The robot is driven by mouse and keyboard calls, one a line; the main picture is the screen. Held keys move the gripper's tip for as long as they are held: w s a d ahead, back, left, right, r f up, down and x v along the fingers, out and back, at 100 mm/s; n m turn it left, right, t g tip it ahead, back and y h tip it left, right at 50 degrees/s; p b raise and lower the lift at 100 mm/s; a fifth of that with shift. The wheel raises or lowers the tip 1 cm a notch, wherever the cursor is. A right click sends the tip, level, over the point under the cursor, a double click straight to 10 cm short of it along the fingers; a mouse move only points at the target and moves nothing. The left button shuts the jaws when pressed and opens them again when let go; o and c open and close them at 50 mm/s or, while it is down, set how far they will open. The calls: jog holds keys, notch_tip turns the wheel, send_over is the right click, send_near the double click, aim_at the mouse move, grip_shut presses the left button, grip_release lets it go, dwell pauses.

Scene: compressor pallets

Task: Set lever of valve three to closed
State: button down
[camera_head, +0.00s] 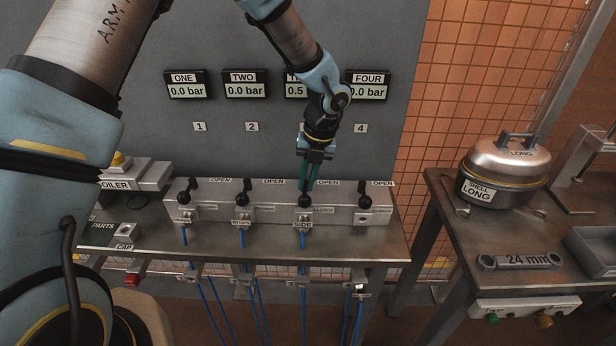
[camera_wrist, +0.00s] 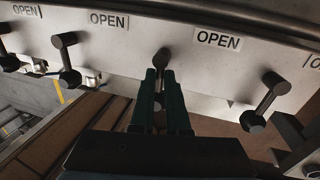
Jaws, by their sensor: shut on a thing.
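The valve block (camera_head: 272,212) is a long grey metal body on the bench, with a row of black levers and OPEN labels. The third lever from the left, valve three's (camera_head: 304,201), is under my gripper (camera_head: 309,186). In the wrist view the same lever (camera_wrist: 162,57) stands between my gripper's (camera_wrist: 160,85) green fingers, which are shut on it. The fingers hide part of the lever. The display for three (camera_head: 295,90) reads 0.5 and is partly hidden by my arm.
The lever of valve two (camera_head: 246,190) is to the left and the lever of valve four (camera_head: 364,201) to the right, both close by. Displays one (camera_head: 186,90), two and four read 0.0 bar. A second bench (camera_head: 450,230) with a silver shell (camera_head: 508,170) stands right.

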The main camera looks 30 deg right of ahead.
jog(key=shift+m, duration=0.3)
dwell(0.4)
jog(key=c, duration=0.9)
grip_release()
jog(key=shift+r, duration=0.1)
jog(key=r, duration=0.3)
jog(key=d+r+b, duration=0.1)
jog(key=r, duration=0.3)
jog(key=s+r+b, duration=0.1)
jog(key=r, duration=0.2)
jog(key=shift+s+d+r, duration=0.1)
jog(key=shift+d+r, duration=0.1)
jog(key=shift+d, duration=0.1)
jog(key=shift+a, duration=0.1)
